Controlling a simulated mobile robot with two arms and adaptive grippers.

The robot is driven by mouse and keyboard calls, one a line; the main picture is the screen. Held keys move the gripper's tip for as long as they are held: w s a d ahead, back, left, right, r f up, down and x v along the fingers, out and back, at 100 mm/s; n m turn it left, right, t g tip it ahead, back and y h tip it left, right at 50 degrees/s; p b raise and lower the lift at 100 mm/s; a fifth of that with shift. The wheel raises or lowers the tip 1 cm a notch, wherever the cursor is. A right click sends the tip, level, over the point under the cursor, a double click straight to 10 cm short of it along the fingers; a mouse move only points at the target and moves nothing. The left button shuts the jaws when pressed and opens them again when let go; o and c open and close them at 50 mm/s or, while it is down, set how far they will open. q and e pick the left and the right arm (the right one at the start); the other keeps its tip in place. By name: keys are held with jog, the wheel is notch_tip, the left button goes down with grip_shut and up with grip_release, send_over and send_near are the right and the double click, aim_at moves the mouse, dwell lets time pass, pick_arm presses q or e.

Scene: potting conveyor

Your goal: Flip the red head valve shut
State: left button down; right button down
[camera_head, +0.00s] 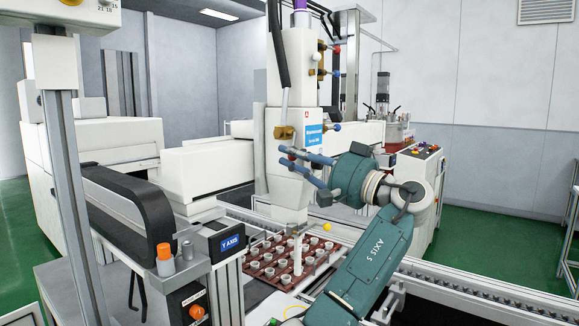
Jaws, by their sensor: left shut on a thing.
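A red ball-ended valve handle (337,49) sticks out to the right, high on the white dispensing head (300,90). It shows above a blue ball handle (336,72). My left gripper (284,157), with blue-grey fingers on a teal wrist, is well below the red handle, in front of the head's lower part. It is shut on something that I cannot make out. The gripper is clearly apart from the red handle in the picture. My right gripper is not in view.
Below the head, a dark red tray (250,268) holds several small white cups. A yellow ball (327,227) sits near the tray's back edge. A dark guarded unit (130,200) and a Y AXIS box (229,243) stand at left. Green floor (495,238) is open at right.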

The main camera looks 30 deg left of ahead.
pick_arm(q)
jog(key=shift+w+f+n+g, duration=0.1)
jog(key=shift+w+n+g, duration=0.35)
jog(key=shift+n, duration=0.75)
jog(key=c, duration=1.7)
grip_release()
jog(key=shift+o, duration=0.2)
jog(key=shift+d, duration=0.1)
jog(key=d+f, duration=0.1)
jog(key=d, duration=0.6)
jog(key=shift+s+d+f, duration=0.2)
jog(key=shift+s+d, duration=0.1)
jog(key=shift+d, duration=0.05)
